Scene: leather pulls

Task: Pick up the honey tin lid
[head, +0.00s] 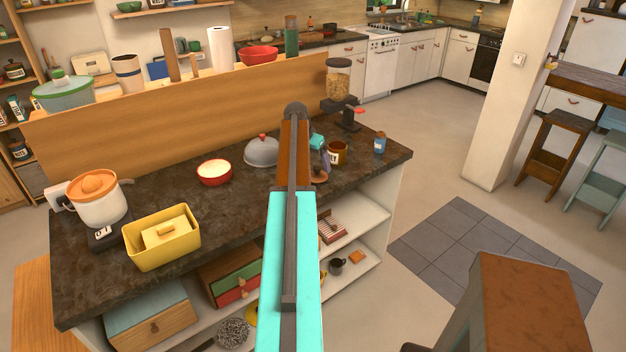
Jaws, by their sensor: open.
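A brown tin with a pale label (336,154) stands on the dark counter, just right of my arm; its label is too small to read. A small brownish flat round thing (320,178) lies near the counter's front edge, partly hidden by my arm; it may be the honey tin lid, but I cannot be sure. My gripper (325,168) is open, pointing down just above or beside this flat thing, left of the tin. I cannot tell whether it touches it. My arm hides part of the counter there.
The counter (95,285) also holds a grey dome (262,151), red bowl (214,172), yellow box (162,240), orange-lidded pot (98,200), blue jar (380,143) and grain dispenser (339,85). Open shelves lie below. A wooden panel (180,112) stands behind. Floor at right is partly clear.

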